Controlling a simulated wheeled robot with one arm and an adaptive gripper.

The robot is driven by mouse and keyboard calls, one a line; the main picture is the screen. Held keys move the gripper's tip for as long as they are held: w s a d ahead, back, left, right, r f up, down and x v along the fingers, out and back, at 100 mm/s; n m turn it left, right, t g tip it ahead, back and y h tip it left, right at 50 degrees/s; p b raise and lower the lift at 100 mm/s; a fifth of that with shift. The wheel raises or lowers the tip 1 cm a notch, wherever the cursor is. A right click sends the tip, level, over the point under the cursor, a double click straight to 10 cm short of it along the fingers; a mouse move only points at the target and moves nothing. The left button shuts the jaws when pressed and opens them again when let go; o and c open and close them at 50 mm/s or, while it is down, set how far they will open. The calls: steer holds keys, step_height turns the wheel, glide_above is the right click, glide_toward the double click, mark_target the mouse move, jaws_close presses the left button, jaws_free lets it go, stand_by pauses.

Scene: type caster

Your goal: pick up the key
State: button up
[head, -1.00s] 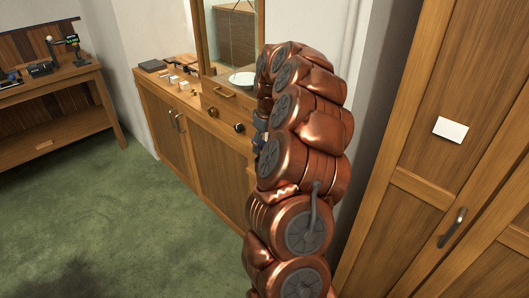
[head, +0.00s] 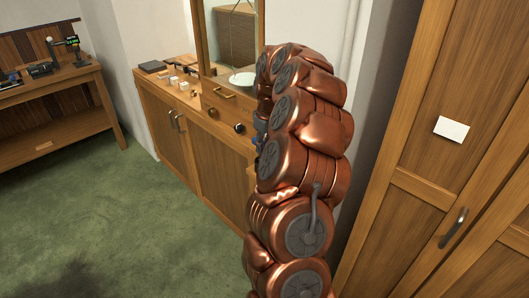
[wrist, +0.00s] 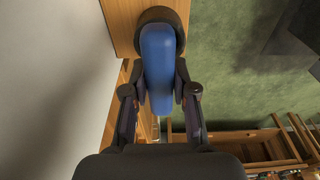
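I cannot make out a key for certain in either view; small light and brassy items (head: 183,86) lie on the wooden cabinet (head: 222,155) in the head view, too small to identify. My gripper (wrist: 160,75) shows in the wrist view, with a dark finger on each side of a long blue shape with a dark rounded end. I cannot tell whether this shape is held, lies beyond the fingers or is part of the gripper. In the head view my copper-coloured arm hides most of the gripper, which is beside the cabinet.
A flat dark object (head: 153,66) and a white dish (head: 243,78) are on the cabinet top, near a framed mirror (head: 229,38). A tall wooden wardrobe (head: 422,130) stands at the right. A workbench (head: 60,82) with equipment is at the left. Green floor (head: 110,205) between is clear.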

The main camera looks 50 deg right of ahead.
jaws_close()
steer(key=shift+r, duration=0.1)
